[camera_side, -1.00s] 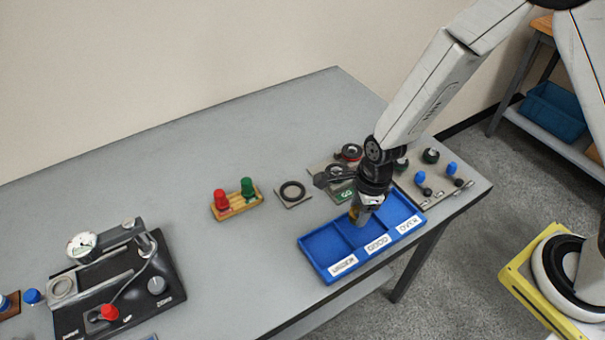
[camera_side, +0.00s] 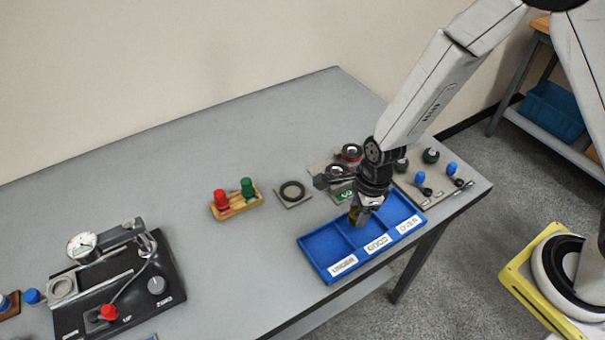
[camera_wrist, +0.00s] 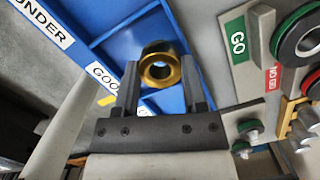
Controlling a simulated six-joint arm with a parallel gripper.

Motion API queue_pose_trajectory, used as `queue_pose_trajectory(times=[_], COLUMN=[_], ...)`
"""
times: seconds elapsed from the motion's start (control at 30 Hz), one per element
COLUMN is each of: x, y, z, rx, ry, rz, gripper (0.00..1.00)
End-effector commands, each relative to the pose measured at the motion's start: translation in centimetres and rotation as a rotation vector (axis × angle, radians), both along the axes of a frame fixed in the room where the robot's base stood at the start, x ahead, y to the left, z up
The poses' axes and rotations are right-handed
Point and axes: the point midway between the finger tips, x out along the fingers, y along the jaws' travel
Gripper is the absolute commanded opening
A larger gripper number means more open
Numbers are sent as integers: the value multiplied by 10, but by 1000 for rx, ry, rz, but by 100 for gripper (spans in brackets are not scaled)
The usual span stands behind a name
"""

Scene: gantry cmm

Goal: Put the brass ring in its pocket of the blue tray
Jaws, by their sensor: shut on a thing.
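The brass ring (camera_wrist: 160,65) is between the fingers of my gripper (camera_wrist: 160,85), which is shut on it. In the side view my gripper (camera_side: 361,214) points down over the middle of the blue tray (camera_side: 325,243), at the GOOD compartment. The brass ring (camera_side: 355,214) shows there only as a small patch, partly hidden by the fingers. The tray has three compartments labelled UNDER, GOOD and OVER. Behind the ring, the wrist view shows the blue tray (camera_wrist: 118,30) with the UNDER and GOOD labels. I cannot tell whether the ring touches the tray floor.
A GO / NO GO gauge board (camera_wrist: 240,60) lies just behind the tray. A dial gauge fixture (camera_side: 115,285) is at lower left. The table between is clear.

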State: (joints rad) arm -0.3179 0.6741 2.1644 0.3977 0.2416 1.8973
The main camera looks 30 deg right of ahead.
Motion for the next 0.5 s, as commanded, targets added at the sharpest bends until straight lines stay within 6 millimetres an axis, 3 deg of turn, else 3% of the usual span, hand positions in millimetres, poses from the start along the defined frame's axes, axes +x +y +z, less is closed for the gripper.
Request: queue_pose_trajectory(times=[0.5], x=[0], y=[0], z=[-5], rx=[0], ry=[0], rz=[1], gripper=[0])
